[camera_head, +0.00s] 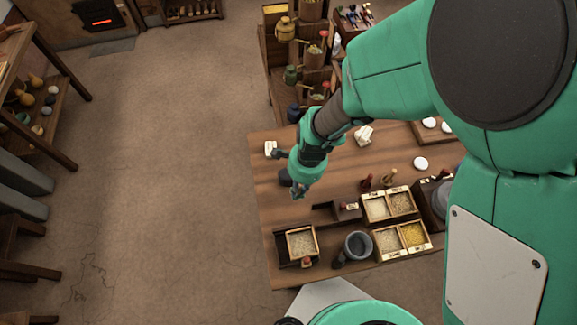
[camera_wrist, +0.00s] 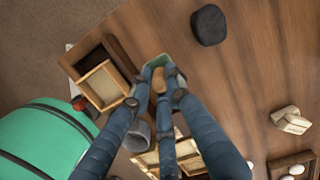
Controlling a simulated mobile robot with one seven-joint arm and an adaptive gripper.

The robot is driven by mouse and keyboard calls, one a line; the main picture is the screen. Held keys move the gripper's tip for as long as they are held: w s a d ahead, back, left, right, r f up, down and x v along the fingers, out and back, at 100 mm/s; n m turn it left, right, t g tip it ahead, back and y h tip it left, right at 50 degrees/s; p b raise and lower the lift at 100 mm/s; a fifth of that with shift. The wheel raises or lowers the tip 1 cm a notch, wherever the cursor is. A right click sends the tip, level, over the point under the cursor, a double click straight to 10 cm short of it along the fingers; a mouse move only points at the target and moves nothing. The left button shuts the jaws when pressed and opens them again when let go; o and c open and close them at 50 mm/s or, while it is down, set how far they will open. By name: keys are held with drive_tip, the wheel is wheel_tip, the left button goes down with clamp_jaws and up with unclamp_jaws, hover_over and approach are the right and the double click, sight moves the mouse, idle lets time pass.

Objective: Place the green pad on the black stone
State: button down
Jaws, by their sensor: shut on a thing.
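In the wrist view, my gripper (camera_wrist: 160,88) has its fingers closed around a green pad (camera_wrist: 157,61). In the head view, my gripper (camera_head: 298,192) hangs over the left part of the table, and the pad cannot be made out there.
A dark tray with a wooden frame box (camera_head: 301,243) stands at the table's near left. A grey mortar (camera_head: 358,245) and boxes of grain (camera_head: 402,238) stand to its right. Pale blocks (camera_head: 363,135) lie farther back. The table (camera_wrist: 240,75) around the stone is clear.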

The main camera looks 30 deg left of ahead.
drive_tip(key=w+a, duration=0.4)
drive_tip(key=a, duration=0.1)
drive_tip(key=w+a+f+b, duration=0.1)
drive_tip(key=w+a, duration=0.1)
drive_tip(key=a, duration=0.1)
drive_tip(key=shift+w+a, duration=0.1)
drive_tip(key=shift+w, duration=0.2)
drive_tip(key=shift+f+b, duration=0.6)
drive_tip(key=shift+f, duration=1.15)
drive_tip(key=c, duration=1.6)
unclamp_jaws()
drive_tip(key=shift+f, duration=0.1)
drive_tip(key=shift+c, duration=0.2)
wheel_tip(320, 180, up, 12)
drive_tip(key=w+d+p, duration=0.1)
drive_tip(key=p, duration=0.1)
drive_tip(key=shift+p, duration=0.3)
